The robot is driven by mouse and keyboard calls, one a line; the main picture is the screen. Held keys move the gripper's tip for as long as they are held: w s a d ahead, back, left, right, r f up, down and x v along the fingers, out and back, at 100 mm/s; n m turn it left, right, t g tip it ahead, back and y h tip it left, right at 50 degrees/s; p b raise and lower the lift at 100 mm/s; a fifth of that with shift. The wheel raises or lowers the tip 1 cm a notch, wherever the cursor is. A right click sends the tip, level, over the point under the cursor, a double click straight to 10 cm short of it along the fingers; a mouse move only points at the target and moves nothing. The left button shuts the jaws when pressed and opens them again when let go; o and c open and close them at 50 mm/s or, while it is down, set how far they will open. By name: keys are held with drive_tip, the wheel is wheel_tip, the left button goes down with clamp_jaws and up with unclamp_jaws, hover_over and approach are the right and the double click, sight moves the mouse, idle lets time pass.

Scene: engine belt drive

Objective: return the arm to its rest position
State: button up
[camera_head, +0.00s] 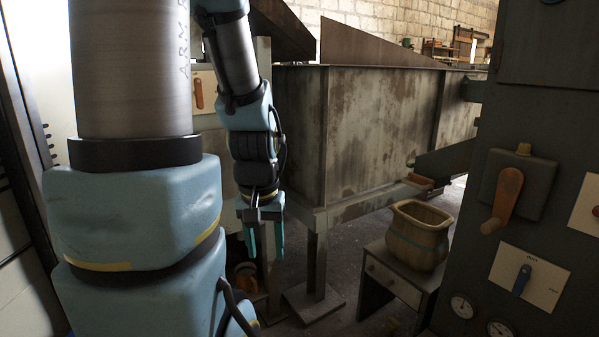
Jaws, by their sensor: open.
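My arm shows large at the left and comes down from the top of the picture in the head view. My gripper (264,240) hangs below the wrist and points down, its fingers apart with nothing visible between them. It is left of the leg under the big rusty metal trough, with the floor below. The upper part of the arm is cut off by the picture's top edge.
The rusty trough (378,135) runs back to the right. A tan pot (419,237) stands on a small drawer table (393,284). A dark control panel with an orange-brown lever (502,200) and a blue switch (522,280) fills the right. Bare floor (345,240) shows between trough and table.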

wheel_tip(320, 180, up, 17)
drive_tip(key=p, duration=1.4)
drive_tip(key=shift+f, duration=0.15)
